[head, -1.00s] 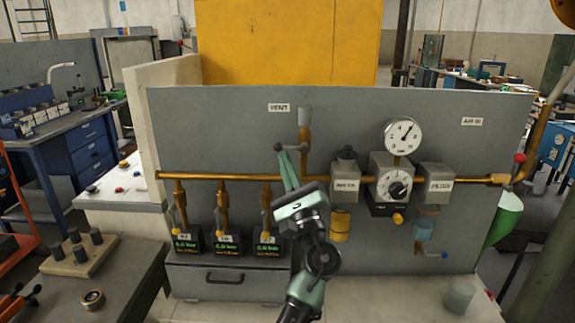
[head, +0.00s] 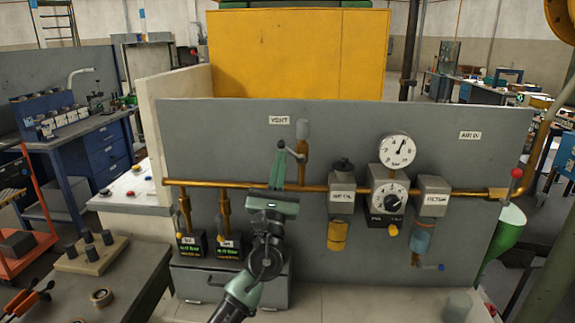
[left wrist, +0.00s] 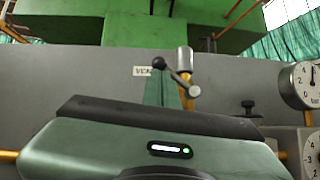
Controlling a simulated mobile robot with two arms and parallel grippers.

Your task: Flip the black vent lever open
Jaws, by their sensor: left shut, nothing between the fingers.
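The black vent lever (head: 290,150) is on the short brass vent pipe below the VENT label on the grey panel. Its black knob points up and to the left, and the arm slants down to the pivot on the pipe. My left gripper (head: 279,158) is shut and empty, its fingertips just below the knob. In the left wrist view the lever (left wrist: 177,77) slants from the black knob down to the pivot, above and beside the fingertips (left wrist: 160,88). Whether they touch it, I cannot tell. My right gripper is not in view.
A brass pipe (head: 315,187) runs across the panel behind my gripper. The pressure gauge (head: 397,151) and regulator (head: 388,187) are to the right. Black boxes (head: 229,246) stand on a grey drawer unit below. The panel above the lever is clear.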

